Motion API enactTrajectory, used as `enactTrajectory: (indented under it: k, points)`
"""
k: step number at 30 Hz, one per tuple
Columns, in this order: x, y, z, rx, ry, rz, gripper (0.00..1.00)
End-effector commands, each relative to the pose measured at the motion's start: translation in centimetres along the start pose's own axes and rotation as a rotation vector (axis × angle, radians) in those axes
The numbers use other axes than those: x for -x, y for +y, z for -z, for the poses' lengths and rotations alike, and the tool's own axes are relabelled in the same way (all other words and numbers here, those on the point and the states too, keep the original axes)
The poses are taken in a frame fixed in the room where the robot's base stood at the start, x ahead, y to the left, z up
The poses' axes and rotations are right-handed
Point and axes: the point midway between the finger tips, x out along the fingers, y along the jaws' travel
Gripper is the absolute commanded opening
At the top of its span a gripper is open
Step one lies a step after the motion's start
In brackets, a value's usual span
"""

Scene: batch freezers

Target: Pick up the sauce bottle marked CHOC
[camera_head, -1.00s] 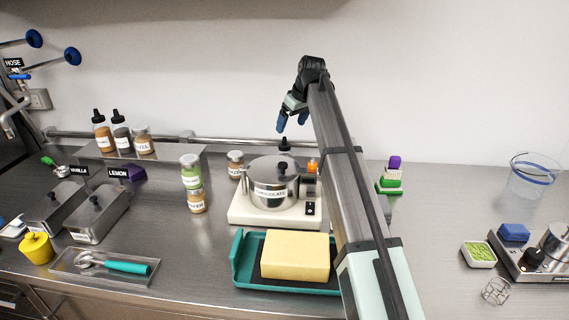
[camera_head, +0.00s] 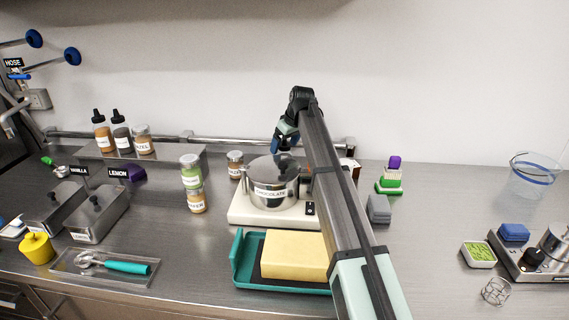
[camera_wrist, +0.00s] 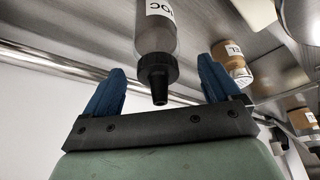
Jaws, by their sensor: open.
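The CHOC sauce bottle (camera_wrist: 157,35) shows in the wrist view, with the end of its label reading "OC" and a black nozzle cap pointing at my gripper. My gripper (camera_wrist: 160,66) is open, with one blue finger on each side of the bottle in the picture. A gap shows between each finger and the cap; how deep the bottle sits between them is unclear. In the head view my gripper (camera_head: 285,136) is low behind the chocolate pot (camera_head: 273,190), and the bottle is mostly or fully hidden there.
The pot stands on a white warmer (camera_head: 245,213) in front of my gripper. A small jar (camera_head: 235,165) stands left of the pot. A rail (camera_head: 235,141) runs along the wall behind. Two black-capped bottles (camera_head: 102,135) and a jar (camera_head: 144,144) stand on a shelf at left.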

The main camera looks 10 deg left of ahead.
Motion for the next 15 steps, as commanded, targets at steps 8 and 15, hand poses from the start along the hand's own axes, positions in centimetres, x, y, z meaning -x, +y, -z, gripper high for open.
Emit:
enactTrajectory:
  k: [8,15]
  points:
    - [-3.4,0.2,0.0,0.0,0.0,0.0,0.9]
    - [-3.5,0.2,0.0,0.0,0.0,0.0,0.9]
